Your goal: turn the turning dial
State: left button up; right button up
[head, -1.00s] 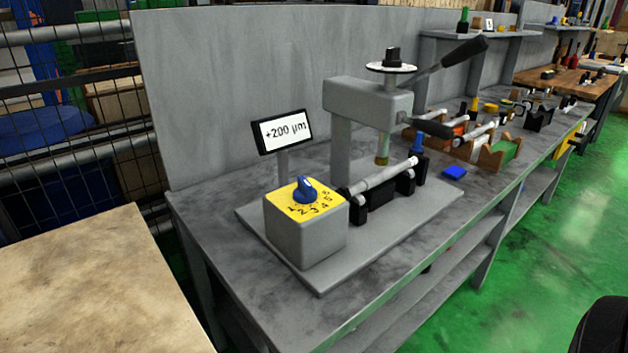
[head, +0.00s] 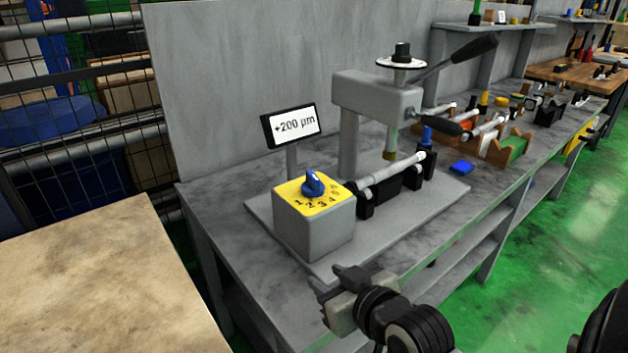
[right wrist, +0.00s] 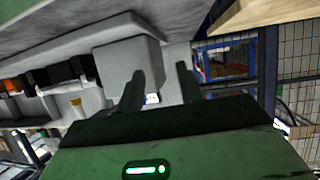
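The turning dial (head: 313,184) is a blue knob on the yellow numbered top of a grey box (head: 312,232). The box stands at the front left of a grey base plate on the bench. My right gripper (head: 335,282) is in front of and below the box in the head view, apart from the dial. In the right wrist view its two dark fingers (right wrist: 160,92) stand apart with nothing between them, and the grey box (right wrist: 130,62) is beyond them. The dial is hidden in that view. My left gripper is not in view.
A display (head: 291,126) reading "+200 µm" stands behind the box. A press-like device (head: 378,100) with a lever and a rod (head: 392,171) on black holders are to its right. A wooden tabletop (head: 90,285) lies at left. Open space lies above the dial.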

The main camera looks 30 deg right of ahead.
aim_at(318, 186)
jog(key=w+d+r+m+t+h, duration=0.2)
jog(key=w+d+r+t+h, duration=0.15)
jog(key=d+r, duration=0.3)
jog(key=shift+t+y, duration=0.35)
jog(key=shift+t, duration=0.1)
jog(key=w, duration=0.4)
jog(key=w+d+p, duration=0.1)
jog(key=w, duration=0.9)
jog(key=shift+d+r, duration=0.35)
jog(key=shift+r, duration=0.05)
grip_shut()
